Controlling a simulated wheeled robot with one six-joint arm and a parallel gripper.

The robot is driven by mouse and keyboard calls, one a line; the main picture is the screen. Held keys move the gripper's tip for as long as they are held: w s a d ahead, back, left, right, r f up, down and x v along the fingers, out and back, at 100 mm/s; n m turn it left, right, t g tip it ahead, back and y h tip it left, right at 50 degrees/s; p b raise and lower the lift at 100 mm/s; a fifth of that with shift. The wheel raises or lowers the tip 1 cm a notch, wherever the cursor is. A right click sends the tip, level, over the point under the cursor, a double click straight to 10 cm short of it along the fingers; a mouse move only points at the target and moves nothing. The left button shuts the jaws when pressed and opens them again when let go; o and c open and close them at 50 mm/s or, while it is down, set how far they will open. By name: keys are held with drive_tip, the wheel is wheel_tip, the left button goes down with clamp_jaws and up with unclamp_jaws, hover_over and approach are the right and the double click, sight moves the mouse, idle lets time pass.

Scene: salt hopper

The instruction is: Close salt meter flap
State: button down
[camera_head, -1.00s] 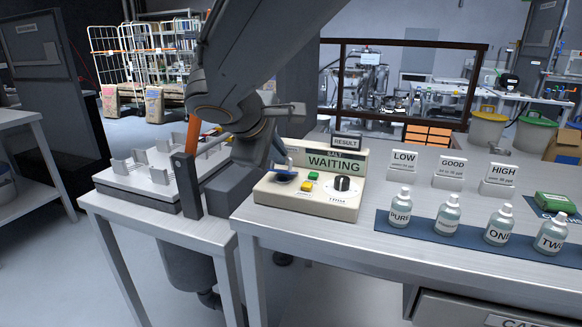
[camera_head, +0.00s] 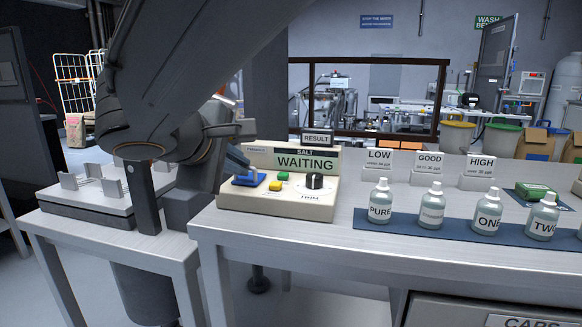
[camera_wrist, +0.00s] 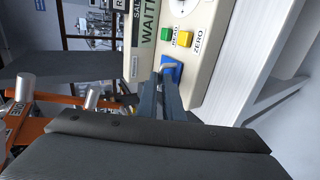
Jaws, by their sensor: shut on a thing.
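The salt meter (camera_head: 290,200) is a cream box on the bench with a display reading WAITING (camera_head: 306,163). Its blue flap (camera_head: 248,180) is at the box's left end and looks about flat over the well. My gripper (camera_head: 238,163) reaches it from the upper left. In the wrist view, the two fingers of my gripper (camera_wrist: 170,76) are shut at a pale handle on the blue flap (camera_wrist: 176,70). The fingers hide part of the flap, and the well under it does not show.
Green (camera_head: 283,176) and yellow (camera_head: 276,186) buttons and a black knob (camera_head: 315,182) sit right of the flap. Bottles, including PURE (camera_head: 380,205), stand on a blue mat (camera_head: 400,224). A side table (camera_head: 70,220) with a fixture is left. Bare bench lies in front.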

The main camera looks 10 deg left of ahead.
drive_tip(key=shift+s+f, duration=0.25)
drive_tip(key=shift+f, duration=0.4)
drive_tip(key=c, duration=2.2)
unclamp_jaws()
drive_tip(key=shift+r, duration=0.1)
drive_tip(key=shift+s+r, duration=0.1)
drive_tip(key=v, duration=0.7)
drive_tip(key=shift+s+r+p, duration=0.2)
drive_tip(key=shift+r+p, duration=0.05)
drive_tip(key=shift+p, duration=0.05)
drive_tip(key=shift+a, duration=0.1)
